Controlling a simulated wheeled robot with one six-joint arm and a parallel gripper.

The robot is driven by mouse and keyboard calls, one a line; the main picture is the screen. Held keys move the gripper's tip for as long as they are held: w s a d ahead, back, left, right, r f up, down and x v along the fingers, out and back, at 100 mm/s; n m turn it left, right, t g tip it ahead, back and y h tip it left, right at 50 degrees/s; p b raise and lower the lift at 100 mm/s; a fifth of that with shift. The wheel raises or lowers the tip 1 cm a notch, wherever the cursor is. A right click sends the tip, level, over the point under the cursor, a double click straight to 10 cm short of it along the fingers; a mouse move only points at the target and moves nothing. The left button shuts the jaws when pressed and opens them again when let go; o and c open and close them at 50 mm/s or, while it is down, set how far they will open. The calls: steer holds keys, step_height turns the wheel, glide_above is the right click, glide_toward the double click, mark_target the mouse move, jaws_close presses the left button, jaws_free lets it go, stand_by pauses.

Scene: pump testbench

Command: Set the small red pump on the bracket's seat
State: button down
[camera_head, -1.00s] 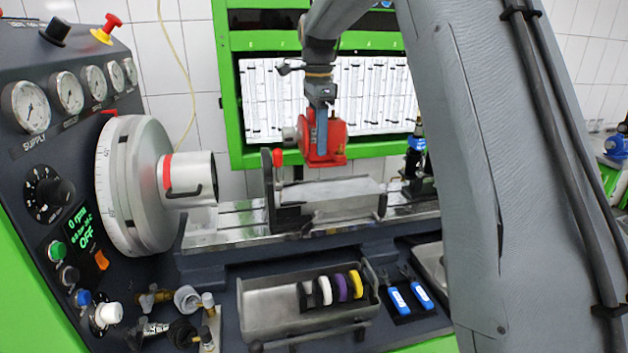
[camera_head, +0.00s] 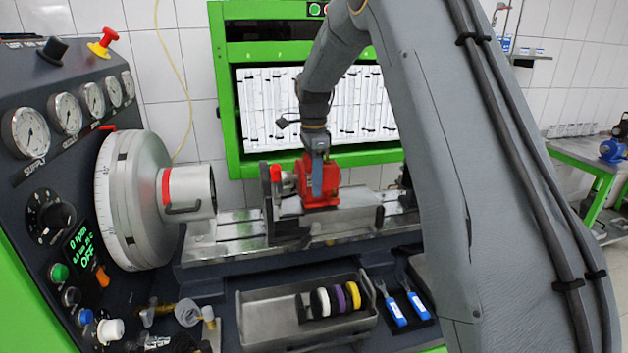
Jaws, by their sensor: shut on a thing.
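The small red pump (camera_head: 321,188) is in the middle of the head view, upright, with my gripper (camera_head: 318,178) shut on it from above. The bracket (camera_head: 345,210) is a grey block with a flat seat and a dark upright plate at its left end, standing on the bench rails. The pump is low over the left part of the seat, close to the upright plate. I cannot tell whether its base touches the seat. The gripper's fingers partly cover the pump.
A steel tray (camera_head: 255,318) with several coloured rings lies in front of the rails. Blue-handled tools (camera_head: 397,312) lie to its right. The large drum with its chuck (camera_head: 187,190) stands left of the bracket. The green-framed cabinet (camera_head: 228,110) is behind.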

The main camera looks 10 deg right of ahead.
steer(key=shift+f, duration=0.3)
steer(key=shift+f, duration=0.1)
steer(key=c, duration=0.9)
jaws_free()
step_height(320, 180, up, 12)
steer(key=b, duration=0.4)
steer(key=shift+b, duration=0.3)
steer(key=shift+s, duration=0.1)
